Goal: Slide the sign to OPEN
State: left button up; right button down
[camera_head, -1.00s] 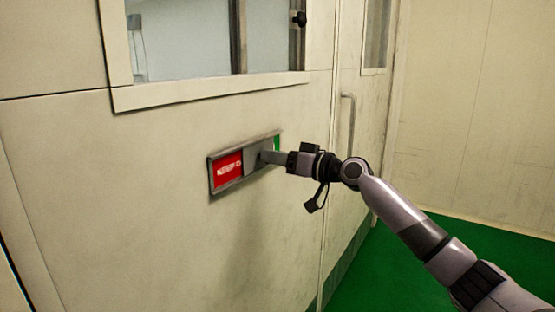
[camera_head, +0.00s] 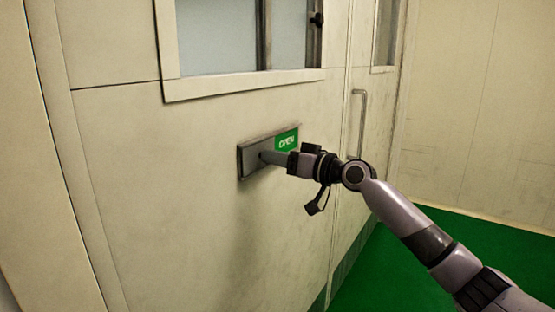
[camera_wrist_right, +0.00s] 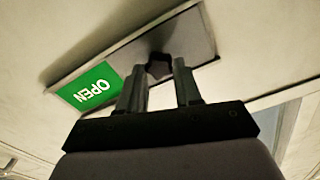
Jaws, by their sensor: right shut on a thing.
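The sign (camera_head: 243,162) is a grey-framed plate on the pale wall panel. Its green OPEN field (camera_head: 287,141) shows at the right end, and the grey slider (camera_head: 255,158) covers the left end; no red shows. In the right wrist view the green OPEN field (camera_wrist_right: 90,89) appears upside down at the left, beside the grey slider (camera_wrist_right: 190,35). My right gripper (camera_head: 265,157) is at the slider, its fingers shut on the dark slider knob (camera_wrist_right: 159,66). In the right wrist view the fingers (camera_wrist_right: 160,85) stand either side of the knob. My left gripper is out of view.
A window (camera_head: 235,40) with a pale frame is above the sign. A vertical door handle (camera_head: 358,120) is to the right on the wall. Green floor (camera_head: 400,270) lies at the lower right, and it looks clear.

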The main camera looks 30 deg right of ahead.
jog(key=shift+a+f, duration=0.15)
jog(key=shift+a, duration=0.1)
jog(key=c, duration=0.8)
grip_release()
jog(key=shift+s, duration=0.1)
jog(key=shift+o, duration=0.2)
jog(key=shift+d, duration=0.1)
jog(key=b+v, duration=0.2)
jog(key=v, duration=0.5)
